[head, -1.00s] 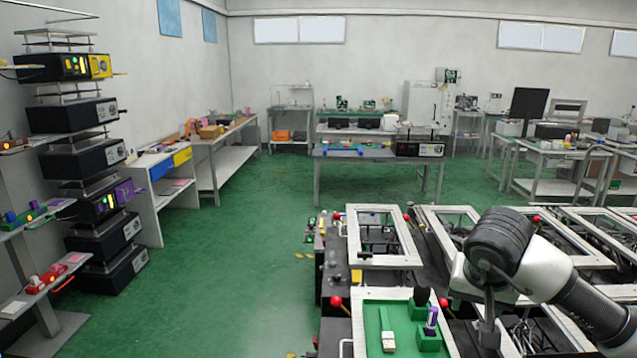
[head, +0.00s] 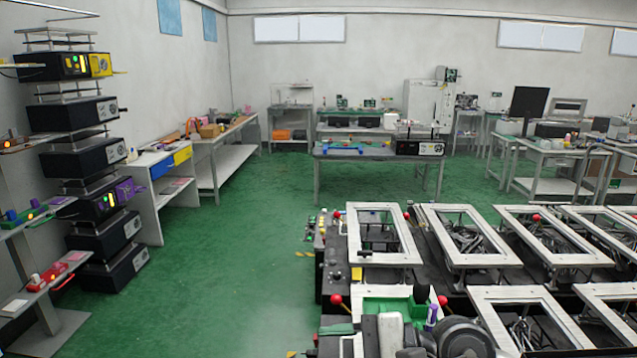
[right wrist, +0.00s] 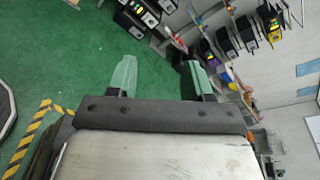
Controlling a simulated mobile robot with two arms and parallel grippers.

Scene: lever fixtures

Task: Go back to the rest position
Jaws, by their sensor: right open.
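My right gripper (right wrist: 158,66) is open in the right wrist view, with two greenish fingers apart and nothing between them. Beyond them are green floor and tilted shelves. In the head view my right arm is low at the bottom, in front of the green lever fixture. That fixture (head: 385,304) is partly hidden by my arm. Its black knob (head: 420,293) and purple lever (head: 432,314) show above the arm, and the lever looks roughly upright. The white stick is not visible now. My left gripper is not in view.
Several metal frames (head: 455,210) stand on a dark bench at the right. A rack of black boxes (head: 90,158) stands at the left. Open green floor (head: 220,290) lies between them. Yellow-black tape (right wrist: 35,130) marks the floor in the right wrist view.

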